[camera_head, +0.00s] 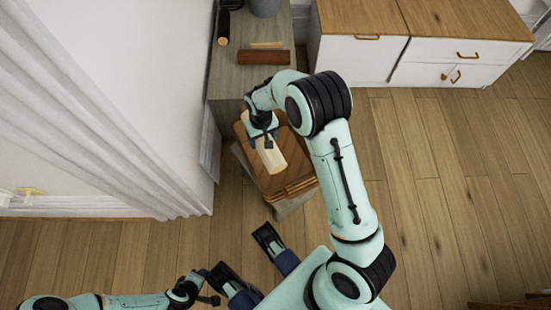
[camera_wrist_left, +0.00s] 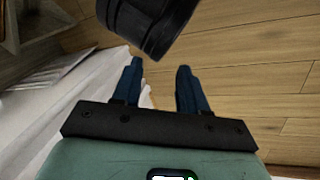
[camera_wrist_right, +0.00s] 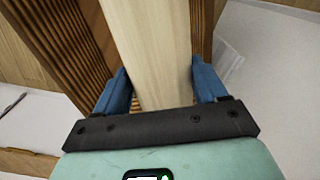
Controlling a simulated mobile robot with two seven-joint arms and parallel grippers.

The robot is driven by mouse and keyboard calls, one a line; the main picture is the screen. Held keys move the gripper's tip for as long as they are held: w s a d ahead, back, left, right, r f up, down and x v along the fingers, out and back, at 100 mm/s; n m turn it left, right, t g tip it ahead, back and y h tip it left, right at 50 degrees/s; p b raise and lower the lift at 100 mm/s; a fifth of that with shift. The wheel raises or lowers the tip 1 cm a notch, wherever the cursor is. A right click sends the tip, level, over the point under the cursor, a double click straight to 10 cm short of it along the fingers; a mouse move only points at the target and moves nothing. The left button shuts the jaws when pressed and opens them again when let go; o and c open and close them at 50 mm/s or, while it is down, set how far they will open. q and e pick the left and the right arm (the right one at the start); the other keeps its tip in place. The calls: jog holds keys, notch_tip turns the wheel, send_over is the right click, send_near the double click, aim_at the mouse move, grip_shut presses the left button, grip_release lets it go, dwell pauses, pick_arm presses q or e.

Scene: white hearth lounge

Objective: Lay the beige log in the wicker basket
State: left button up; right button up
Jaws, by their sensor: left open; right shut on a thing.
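The beige log (camera_head: 271,158) is in my right gripper (camera_head: 263,138), which is shut on it. In the right wrist view the pale log (camera_wrist_right: 150,45) runs between the two blue fingers. The brown, ribbed wicker basket (camera_head: 300,168) is below and around the log in the head view. Its ribbed sides (camera_wrist_right: 65,50) show left and right of the log in the right wrist view. I cannot tell whether the log touches the basket floor. My left gripper (camera_wrist_left: 158,66) is open and empty, low at the left, away from the basket.
A grey wooden surface (camera_head: 226,75) behind the basket holds a reddish-brown log (camera_head: 263,57), a thin light piece (camera_head: 266,44), a black cylinder (camera_head: 224,27) and a grey pot (camera_head: 265,7). White cabinets (camera_head: 353,60) stand behind right. A white curtain (camera_head: 110,130) hangs left. Floor at right is clear.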

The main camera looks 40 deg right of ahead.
pick_arm(q)
jog(key=w+a+f+t+b, duration=0.1)
jog(key=w+a+f+b, duration=0.1)
jog(key=w+f+b, duration=0.15)
pick_arm(e)
notch_tip(320, 180, down, 15)
jog(key=shift+f+b, duration=0.1)
jog(key=shift+b, duration=0.2)
pick_arm(q)
jog(key=s+f+g+b, duration=0.1)
jog(key=s+f+g, duration=0.1)
jog(key=s+f, duration=0.2)
jog(key=shift+s+a+f+n, duration=0.3)
jog(key=shift+s+a+n, duration=0.15)
jog(key=shift+s, duration=0.45)
pick_arm(e)
jog(key=shift+f, duration=2.3)
pick_arm(q)
jog(key=shift+f, duration=0.1)
pick_arm(e)
jog(key=shift+f, duration=0.1)
jog(key=o, duration=1.2)
jog(key=shift+f, duration=0.1)
jog(key=shift+c, duration=0.2)
jog(key=shift+o, duration=0.8)
pick_arm(q)
jog(key=shift+s+y, duration=0.15)
jog(key=shift+y, duration=0.15)
